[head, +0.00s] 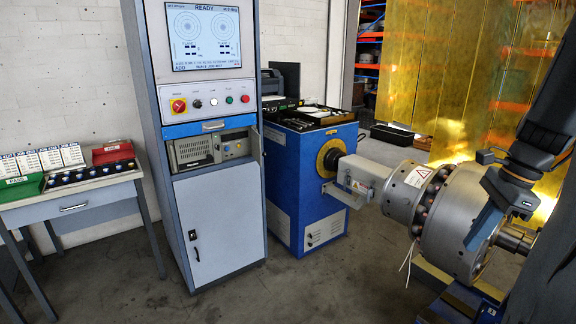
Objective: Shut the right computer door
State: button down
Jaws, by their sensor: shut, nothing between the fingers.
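The tall grey-blue cabinet (220,225) stands left of centre, with the computer (205,150) in an open bay below its button panel. The right computer door (256,148) is a narrow panel at the bay's right edge, swung out and seen nearly edge-on. The computer's front is in plain view. My gripper (480,230) is at the far right in front of the big steel rotor, pointing down and left. It is shut and empty, far from the door. I cannot tell whether it touches the rotor.
The blue machine (308,190) stands right of the cabinet, its shaft joined to the steel rotor (450,215). A side table (75,195) with a green box and a red box is at the left. The floor before the cabinet is clear.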

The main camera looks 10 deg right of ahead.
aim_at(256, 138)
jog(key=i, duration=1.7)
jog(key=z, duration=0.95)
jog(key=i, duration=0.75)
jog(key=u, duration=2.2)
jog(key=i, duration=0.5)
jog(key=u, duration=0.05)
